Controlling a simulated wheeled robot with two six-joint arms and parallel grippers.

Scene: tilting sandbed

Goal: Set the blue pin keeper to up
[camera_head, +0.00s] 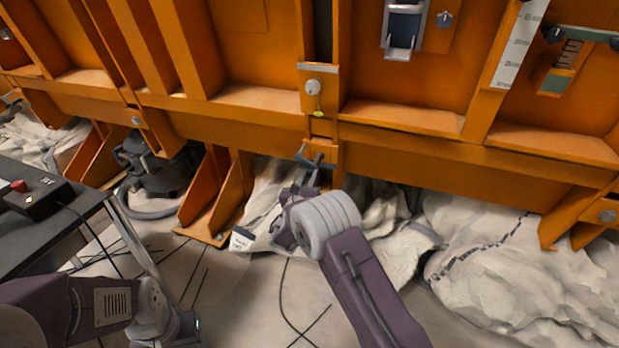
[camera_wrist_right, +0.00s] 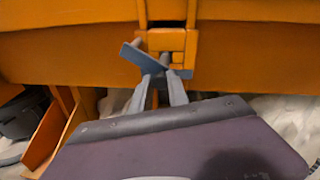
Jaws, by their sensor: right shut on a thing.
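The blue pin keeper (camera_wrist_right: 141,58) is a flat blue-grey bar at the orange latch block on the lower beam. In the right wrist view it slants from upper left to lower right; it also shows small in the head view (camera_head: 303,156). My right gripper (camera_wrist_right: 160,80) is shut on it, with both grey fingers reaching up from below. In the head view my right gripper (camera_head: 312,170) is partly hidden by its own wrist. The fingers cover part of the keeper.
An orange ribbed wall (camera_head: 400,130) fills the back. A white round knob (camera_head: 312,87) sits above the latch. Pale rocky lumps (camera_head: 520,260) lie below the wall at right. A black table (camera_head: 40,220) with a red-button box (camera_head: 32,198) stands at left. Cables lie on the floor.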

